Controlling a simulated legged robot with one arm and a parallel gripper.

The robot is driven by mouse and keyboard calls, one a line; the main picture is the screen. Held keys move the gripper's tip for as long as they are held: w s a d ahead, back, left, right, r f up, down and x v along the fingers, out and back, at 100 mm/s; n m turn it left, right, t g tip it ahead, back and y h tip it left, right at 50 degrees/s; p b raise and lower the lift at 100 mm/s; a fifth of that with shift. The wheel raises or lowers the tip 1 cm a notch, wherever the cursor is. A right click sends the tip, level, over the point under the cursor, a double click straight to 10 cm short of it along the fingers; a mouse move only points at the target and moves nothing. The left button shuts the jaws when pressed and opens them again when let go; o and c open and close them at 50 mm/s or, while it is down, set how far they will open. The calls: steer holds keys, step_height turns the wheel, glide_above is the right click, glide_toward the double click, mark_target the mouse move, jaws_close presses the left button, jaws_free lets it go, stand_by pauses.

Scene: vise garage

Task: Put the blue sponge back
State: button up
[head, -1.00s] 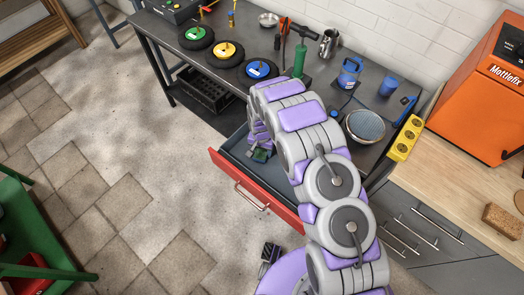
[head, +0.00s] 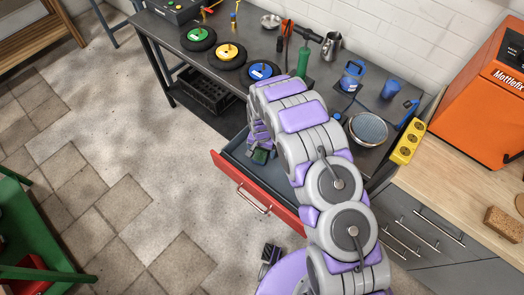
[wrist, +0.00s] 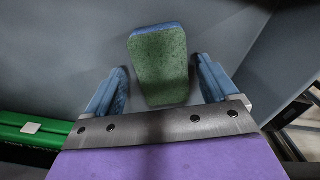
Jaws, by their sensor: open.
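The sponge (wrist: 160,62) shows a green scouring face with a blue edge at its far end in the wrist view. It lies inside the open grey drawer with the red front (head: 236,181); it also shows small and dark green in the head view (head: 261,157). My gripper (wrist: 161,68) is open, with one blue finger on each side of the sponge. Gaps show between the fingers and the sponge, so neither finger visibly touches it. In the head view my gripper (head: 256,146) is low in the drawer, partly hidden by my own arm.
The dark workbench above the drawer holds weight plates (head: 229,54), a metal pitcher (head: 331,45), a blue can (head: 353,75), a blue cup (head: 392,88) and a round bowl-like item (head: 368,129). A yellow socket strip (head: 407,142) is at the bench's right end. Floor left of the drawer is clear.

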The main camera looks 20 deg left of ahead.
mark_target(262, 151)
step_height(262, 151, up, 10)
steer(key=p, duration=0.2)
steer(key=shift+r, duration=0.15)
steer(key=shift+d, duration=0.1)
steer(key=s+d+r, duration=0.4)
steer(key=d+r, duration=0.6)
steer(key=r, duration=0.2)
steer(key=s+d+r, duration=0.4)
steer(key=d+r, duration=0.6)
steer(key=r, duration=0.2)
steer(key=s+d+r, duration=0.3)
steer(key=s, duration=0.5)
steer(key=s+d+r+g, duration=0.1)
steer(key=s+d+r, duration=0.2)
steer(key=s, duration=0.6)
steer(key=s+d+r, duration=0.3)
steer(key=s+d, duration=0.2)
steer(key=s, duration=0.3)
steer(key=shift+s+g, duration=0.2)
steer(key=shift+g, duration=0.2)
